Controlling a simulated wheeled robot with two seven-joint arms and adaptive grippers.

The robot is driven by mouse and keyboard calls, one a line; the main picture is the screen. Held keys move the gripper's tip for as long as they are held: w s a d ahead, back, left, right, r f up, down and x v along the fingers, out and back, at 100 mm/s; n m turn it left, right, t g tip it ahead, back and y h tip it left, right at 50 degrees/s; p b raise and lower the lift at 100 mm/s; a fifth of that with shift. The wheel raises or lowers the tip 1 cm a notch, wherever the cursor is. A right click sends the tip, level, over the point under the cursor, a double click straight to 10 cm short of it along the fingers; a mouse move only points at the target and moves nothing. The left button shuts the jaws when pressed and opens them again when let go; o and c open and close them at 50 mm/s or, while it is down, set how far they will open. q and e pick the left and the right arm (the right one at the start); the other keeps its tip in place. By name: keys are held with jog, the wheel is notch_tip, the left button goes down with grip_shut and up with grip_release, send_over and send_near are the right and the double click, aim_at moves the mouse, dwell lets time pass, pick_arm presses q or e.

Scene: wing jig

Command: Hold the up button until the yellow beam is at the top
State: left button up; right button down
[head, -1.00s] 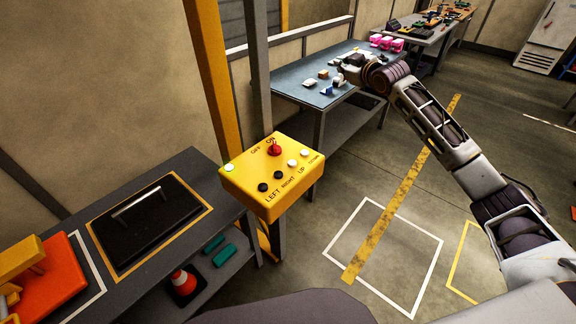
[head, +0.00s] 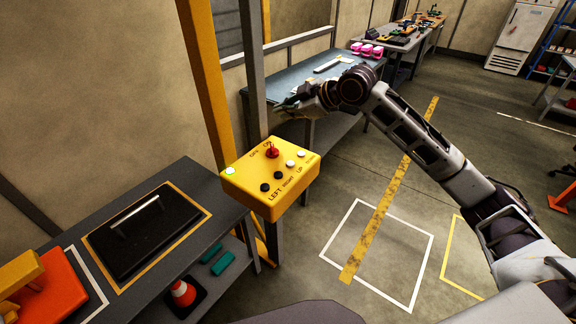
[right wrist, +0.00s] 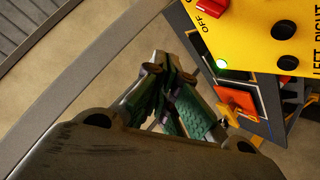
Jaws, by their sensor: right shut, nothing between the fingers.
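The yellow control box (head: 258,198) stands beside the grey bench, with a red switch (head: 271,152) and a lit green lamp (head: 230,170). Its white up button (head: 291,164) is between the right button and another white button. My right gripper (head: 281,107) is shut and empty, above and behind the box, touching no button. In the right wrist view the shut fingers (right wrist: 160,75) are left of the box (right wrist: 245,35); the up button is outside that view. I cannot identify the yellow beam; a yellow upright post (head: 205,85) stands behind the box. My left gripper is out of view.
A grey post (head: 254,70) rises behind the box, near my right gripper. A blue-topped table (head: 290,80) lies beyond. The grey bench (head: 180,170) at left holds a black plate with a handle (head: 135,217). Floor right of the box is clear.

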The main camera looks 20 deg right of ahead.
jog(key=s+f+n+g, duration=0.1)
jog(key=s+n, duration=0.1)
jog(key=s+f+n+g, duration=0.1)
jog(key=s+f, duration=0.1)
jog(key=shift+f+n+h, duration=0.15)
jog(key=shift+n+h, duration=0.15)
jog(key=shift+n, duration=0.1)
jog(key=shift+w, duration=0.1)
jog(key=shift+f, duration=0.15)
